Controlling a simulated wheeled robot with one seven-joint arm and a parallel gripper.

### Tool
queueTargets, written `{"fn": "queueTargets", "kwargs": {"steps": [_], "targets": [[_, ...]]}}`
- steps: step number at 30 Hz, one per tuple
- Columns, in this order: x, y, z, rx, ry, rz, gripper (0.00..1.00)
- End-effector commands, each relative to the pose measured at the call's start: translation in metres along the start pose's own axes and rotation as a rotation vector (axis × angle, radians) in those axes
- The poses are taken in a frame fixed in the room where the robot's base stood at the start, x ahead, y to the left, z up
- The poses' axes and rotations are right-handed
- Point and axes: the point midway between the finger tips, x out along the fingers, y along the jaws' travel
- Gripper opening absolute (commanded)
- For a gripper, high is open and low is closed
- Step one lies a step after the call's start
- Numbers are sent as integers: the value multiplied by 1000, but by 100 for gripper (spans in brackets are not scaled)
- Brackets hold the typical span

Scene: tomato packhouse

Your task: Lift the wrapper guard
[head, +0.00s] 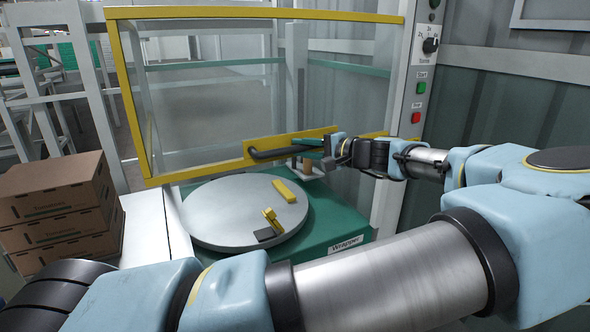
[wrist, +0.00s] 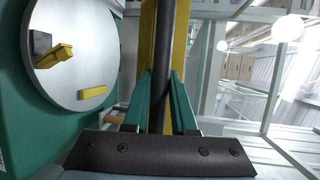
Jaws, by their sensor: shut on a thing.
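The wrapper guard (head: 128,95) is a clear panel in a yellow frame, standing upright behind the round turntable in the head view. A black bar handle (head: 275,152) runs along a yellow plate on its lower rail. My gripper (head: 318,148) is at the right part of this handle. In the wrist view, the two green fingers of my gripper (wrist: 163,78) are shut around the black handle (wrist: 166,45), one on each side. The yellow plate lies behind it. The fingertips are partly hidden by my wrist in the head view.
The grey turntable (head: 225,225) on a green base carries a yellow bar (head: 292,192) and a small yellow-and-dark piece (head: 270,221). Cardboard boxes (head: 60,215) are stacked at left. A control post (head: 418,75) with green and red buttons stands right of the guard.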

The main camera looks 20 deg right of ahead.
Motion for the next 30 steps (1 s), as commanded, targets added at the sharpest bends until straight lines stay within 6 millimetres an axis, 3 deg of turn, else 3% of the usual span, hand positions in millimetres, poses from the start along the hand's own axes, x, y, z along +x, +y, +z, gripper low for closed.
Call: {"fn": "queueTargets", "kwargs": {"steps": [1,3,9,15,21,30], "targets": [[-6,-30,1,-4,5,1,0],[-11,-55,2,-4,6,1,0],[-23,-121,8,-4,6,0,0],[-32,-173,12,-3,5,0,0],[-38,-205,14,-2,6,0,0],[-41,-221,16,0,4,-1,0]]}}
